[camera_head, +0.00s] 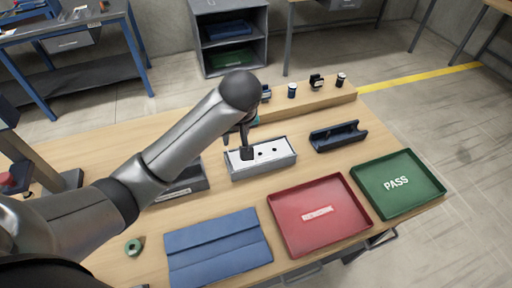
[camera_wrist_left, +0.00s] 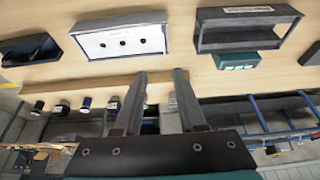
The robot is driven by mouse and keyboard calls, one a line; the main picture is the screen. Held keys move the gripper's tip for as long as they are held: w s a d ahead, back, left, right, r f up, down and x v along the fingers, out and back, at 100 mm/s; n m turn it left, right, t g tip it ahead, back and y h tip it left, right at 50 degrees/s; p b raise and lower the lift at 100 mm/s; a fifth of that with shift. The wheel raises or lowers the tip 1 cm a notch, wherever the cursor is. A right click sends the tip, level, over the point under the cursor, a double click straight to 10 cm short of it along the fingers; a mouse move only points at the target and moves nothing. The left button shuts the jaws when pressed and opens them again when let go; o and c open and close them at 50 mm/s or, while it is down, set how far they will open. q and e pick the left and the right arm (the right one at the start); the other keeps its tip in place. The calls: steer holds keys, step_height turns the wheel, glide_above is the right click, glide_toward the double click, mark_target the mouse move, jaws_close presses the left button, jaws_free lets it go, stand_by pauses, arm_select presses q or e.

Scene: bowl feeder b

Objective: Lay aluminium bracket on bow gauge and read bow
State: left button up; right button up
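A pale-topped box with black round spots, which looks like the bow gauge (camera_head: 279,167), stands mid-table; it also shows in the left wrist view (camera_wrist_left: 100,45). My left gripper (camera_head: 244,147) is over or just behind its left end in the head view. In the left wrist view my left gripper (camera_wrist_left: 160,76) has its two fingers apart with nothing between them. I cannot make out an aluminium bracket in either view. My right gripper is not in view.
A dark cradle (camera_head: 338,136) stands right of the gauge and a grey open holder (camera_head: 186,184) left of it. A red tray (camera_head: 343,242), a green PASS tray (camera_head: 432,203) and a blue mat (camera_head: 216,247) lie in front. A raised wooden ledge (camera_head: 318,101) with small items runs behind.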

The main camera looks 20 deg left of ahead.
arm_select(q)
steer(key=b+x, duration=0.1)
steer(key=x, duration=0.8)
steer(key=shift+s+a+f, duration=0.1)
steer(key=shift+f, duration=0.25)
steer(key=shift+a+b+x, duration=0.15)
steer(key=shift+b+x, duration=0.1)
steer(key=shift+x, duration=1.05)
steer(key=shift+a+b+x, duration=0.15)
steer(key=shift+b+x, duration=0.05)
steer(key=shift+x, duration=1.15)
steer(key=shift+s, duration=0.2)
jaws_close()
